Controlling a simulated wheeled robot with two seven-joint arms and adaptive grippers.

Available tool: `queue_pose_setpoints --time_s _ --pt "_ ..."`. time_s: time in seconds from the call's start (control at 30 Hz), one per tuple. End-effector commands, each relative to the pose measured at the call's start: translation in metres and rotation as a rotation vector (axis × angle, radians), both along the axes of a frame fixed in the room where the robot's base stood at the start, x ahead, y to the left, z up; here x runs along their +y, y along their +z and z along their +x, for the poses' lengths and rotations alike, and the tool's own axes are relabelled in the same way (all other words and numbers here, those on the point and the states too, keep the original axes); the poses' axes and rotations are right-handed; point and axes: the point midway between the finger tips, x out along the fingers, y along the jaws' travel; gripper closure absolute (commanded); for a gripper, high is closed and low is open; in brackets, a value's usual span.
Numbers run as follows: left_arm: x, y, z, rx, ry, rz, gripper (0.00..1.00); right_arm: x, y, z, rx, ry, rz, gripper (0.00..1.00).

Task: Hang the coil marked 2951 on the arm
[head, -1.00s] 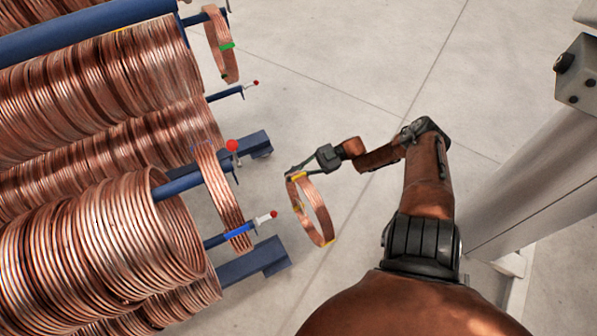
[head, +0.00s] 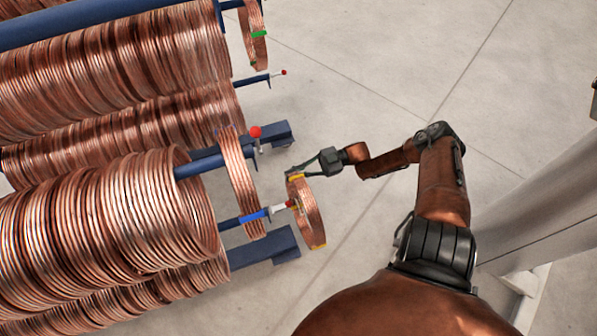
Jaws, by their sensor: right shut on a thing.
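A copper coil with yellow bands (head: 313,222) hangs from my right gripper (head: 294,173), which is shut on its top edge. No number on the coil can be read. Another arm with a red ball end (head: 255,133) carries a copper coil (head: 239,185) just left. My left gripper is not in view.
A blue rack filled with large copper coils (head: 95,230) fills the left side. An upper arm with a red tip (head: 262,77) is empty at its end, and a coil with a green band (head: 256,45) hangs above it. Grey floor (head: 400,70) is clear.

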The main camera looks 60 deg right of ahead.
Motion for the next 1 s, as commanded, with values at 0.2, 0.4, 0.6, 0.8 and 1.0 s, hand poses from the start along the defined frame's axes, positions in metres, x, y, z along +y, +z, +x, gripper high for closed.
queue_pose_setpoints --time_s 0.2,0.4,0.6,0.8,1.0 --pt "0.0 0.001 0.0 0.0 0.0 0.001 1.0 0.012 0.002 0.012 -0.003 0.0 0.004 1.0" --pt "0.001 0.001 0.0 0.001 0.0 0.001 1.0 0.022 0.001 0.021 -0.003 0.001 0.004 1.0" --pt "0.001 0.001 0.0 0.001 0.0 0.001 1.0 0.033 0.001 0.031 -0.002 0.001 0.005 1.0" --pt "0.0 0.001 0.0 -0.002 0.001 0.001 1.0 0.043 0.001 0.041 -0.004 0.001 0.004 1.0" --pt "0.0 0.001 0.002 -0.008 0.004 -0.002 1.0 0.053 0.001 0.051 -0.003 0.001 0.005 1.0"
